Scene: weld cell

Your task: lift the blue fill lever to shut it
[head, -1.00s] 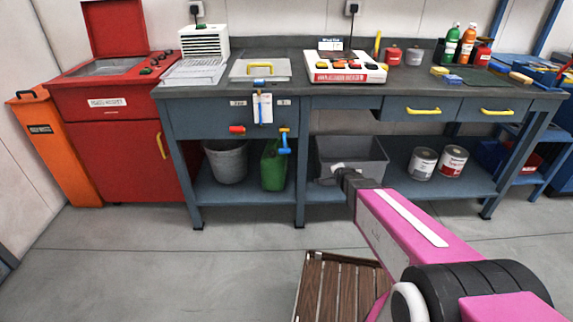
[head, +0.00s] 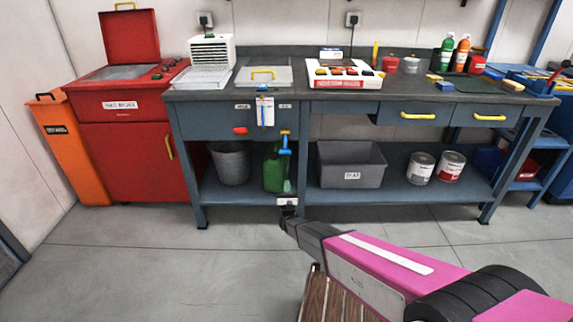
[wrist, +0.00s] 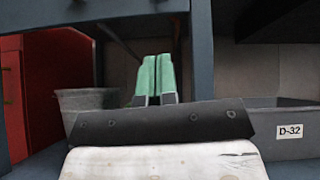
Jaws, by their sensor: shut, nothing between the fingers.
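The blue fill lever (head: 285,143) is on the front of the bench's left cabinet, at its lower right, just above the green can. My gripper (head: 287,186) is below the lever in the head view, in front of the green can and near the lower shelf, apart from the lever. In the wrist view my gripper's two green-padded fingers (wrist: 155,75) are side by side, shut with nothing between them. The lever cannot be made out in the wrist view.
A red handle (head: 240,130) and a hanging white tag (head: 265,110) are close to the lever. A grey bucket (head: 231,164), the green can (head: 273,170) and a grey bin (head: 350,166) stand on the lower shelf. A bench leg (wrist: 202,50) rises right of my fingers.

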